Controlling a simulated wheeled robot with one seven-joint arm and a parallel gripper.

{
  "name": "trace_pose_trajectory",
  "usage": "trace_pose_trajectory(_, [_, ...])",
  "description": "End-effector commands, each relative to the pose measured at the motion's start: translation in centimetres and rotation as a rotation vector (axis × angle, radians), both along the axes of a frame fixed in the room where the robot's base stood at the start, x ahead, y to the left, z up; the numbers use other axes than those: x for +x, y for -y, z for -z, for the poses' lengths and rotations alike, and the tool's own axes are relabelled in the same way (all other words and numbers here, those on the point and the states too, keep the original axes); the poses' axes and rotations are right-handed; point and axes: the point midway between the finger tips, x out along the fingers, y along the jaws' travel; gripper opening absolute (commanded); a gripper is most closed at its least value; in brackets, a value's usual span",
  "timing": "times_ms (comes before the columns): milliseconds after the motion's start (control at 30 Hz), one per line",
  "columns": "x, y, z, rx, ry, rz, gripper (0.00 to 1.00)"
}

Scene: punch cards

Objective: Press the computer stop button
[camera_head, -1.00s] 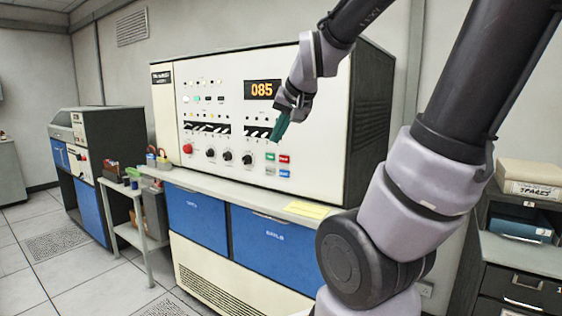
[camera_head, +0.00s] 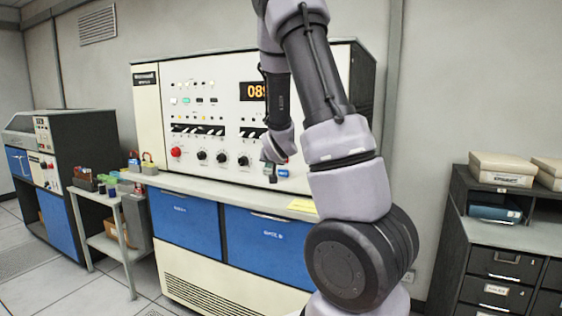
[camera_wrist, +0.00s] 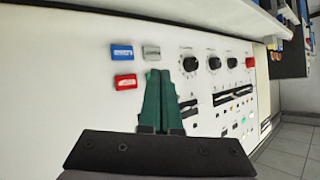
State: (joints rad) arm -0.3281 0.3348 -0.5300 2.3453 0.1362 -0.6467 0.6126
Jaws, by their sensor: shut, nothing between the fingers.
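On the white panel of the computer cabinet (camera_head: 215,95) is a small cluster of push buttons. In the wrist view, which is turned upside down, I see a red button (camera_wrist: 126,81), a blue button (camera_wrist: 122,52) and a grey button (camera_wrist: 151,52); their labels are too small to read. My gripper (camera_wrist: 160,72) is shut and empty, its green fingers pointing at the panel just right of the red button. The fingers cover the spot where the green button was visible earlier. I cannot tell whether they touch the panel. In the head view the blue button (camera_head: 283,172) shows beside my wrist.
A row of black knobs (camera_head: 222,157) and a round red knob (camera_head: 176,152) sit left of the cluster. A ledge (camera_head: 230,192) with a yellow paper (camera_head: 302,206) runs below the panel. A drawer cabinet (camera_head: 500,265) stands at the right.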

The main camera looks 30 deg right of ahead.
Motion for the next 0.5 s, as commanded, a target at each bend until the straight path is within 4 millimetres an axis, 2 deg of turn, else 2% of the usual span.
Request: trace_pose_trajectory(500, [0.46,0.33,0.17,-0.009,0.007,-0.004,0.0])
